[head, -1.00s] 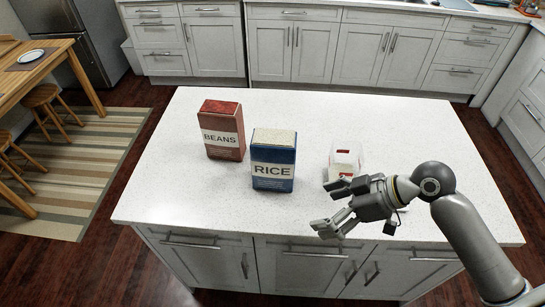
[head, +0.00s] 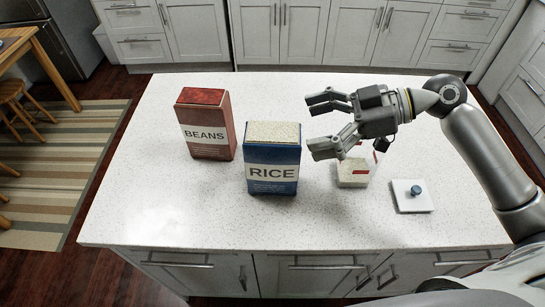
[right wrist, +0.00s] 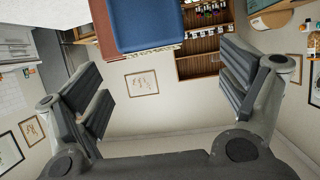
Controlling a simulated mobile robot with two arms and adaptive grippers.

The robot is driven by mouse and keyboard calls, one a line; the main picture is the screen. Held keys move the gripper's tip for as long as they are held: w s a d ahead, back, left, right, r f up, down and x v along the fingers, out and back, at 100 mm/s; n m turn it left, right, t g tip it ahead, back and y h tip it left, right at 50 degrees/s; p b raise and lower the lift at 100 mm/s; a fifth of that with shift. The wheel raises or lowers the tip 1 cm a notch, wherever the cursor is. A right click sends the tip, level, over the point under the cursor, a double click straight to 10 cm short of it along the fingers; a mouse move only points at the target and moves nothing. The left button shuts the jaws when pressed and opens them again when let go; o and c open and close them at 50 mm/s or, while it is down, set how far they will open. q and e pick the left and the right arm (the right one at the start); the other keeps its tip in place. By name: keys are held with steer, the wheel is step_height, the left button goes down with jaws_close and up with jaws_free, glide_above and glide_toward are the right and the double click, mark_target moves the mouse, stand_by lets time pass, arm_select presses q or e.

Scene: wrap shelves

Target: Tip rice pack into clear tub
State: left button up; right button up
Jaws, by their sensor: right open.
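The blue rice pack (head: 272,165) stands upright on the white island, and its top shows a pale, rice-like surface. The clear tub (head: 353,175) stands to its right, partly hidden by my right gripper; pale contents and a red mark show in it. My right gripper (head: 312,123) is open and empty, its fingers pointing left, just right of the rice pack in the picture. In the right wrist view the rice pack (right wrist: 150,25) shows at the top between the spread fingers, not held. My left gripper is out of view.
A red-brown beans box (head: 207,125) stands left of and behind the rice pack. A white lid with a dark knob (head: 405,202) lies right of the tub. The island top (head: 155,210) is clear at its front left.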

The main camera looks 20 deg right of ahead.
mark_target(284, 132)
steer(key=shift+x, duration=1.05)
steer(key=shift+w+a+f+p, duration=0.2)
steer(key=shift+w+a+p, duration=0.15)
steer(key=shift+a+p, duration=0.35)
steer(key=p+x, duration=0.2)
steer(key=x, duration=0.1)
steer(key=shift+w+d+f, duration=0.1)
steer(key=shift+w+f, duration=0.1)
steer(key=shift+f, duration=0.1)
steer(key=shift+w+a+f, duration=0.1)
steer(key=shift+a+f, duration=0.15)
steer(key=shift+a, duration=0.15)
steer(key=shift+d, duration=0.1)
steer(key=shift+c, duration=1.1)
steer(key=c, duration=1.7)
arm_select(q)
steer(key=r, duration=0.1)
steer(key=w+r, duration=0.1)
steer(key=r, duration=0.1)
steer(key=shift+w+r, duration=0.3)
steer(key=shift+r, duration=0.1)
arm_select(e)
jaws_close()
